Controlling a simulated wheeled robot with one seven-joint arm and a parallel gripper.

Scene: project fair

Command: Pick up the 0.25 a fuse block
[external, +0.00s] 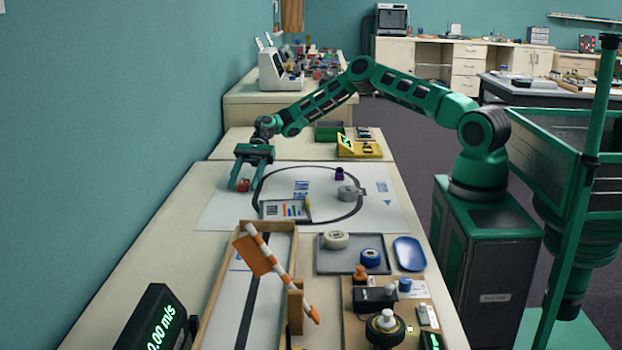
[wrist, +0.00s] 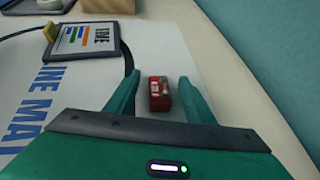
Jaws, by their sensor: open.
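A small red block with a pale printed label, which looks like the fuse block (wrist: 159,94), lies on the white mat near its edge in the wrist view. It also shows in the external view (external: 243,185) as a red piece by my fingers. My gripper (wrist: 156,88) is open, with one green finger on each side of the block. The block sits between the fingers and I see a gap on both sides. In the external view my gripper (external: 243,184) points down at the mat's left part. The value on the label is too small to read.
A framed card with coloured bars (wrist: 84,42) lies on the mat (external: 225,210) near the block. A grey round piece (external: 348,193) and a small purple piece (external: 339,173) are on the mat. A grey tray (external: 340,262) and a boom gate (external: 275,268) stand nearer the camera.

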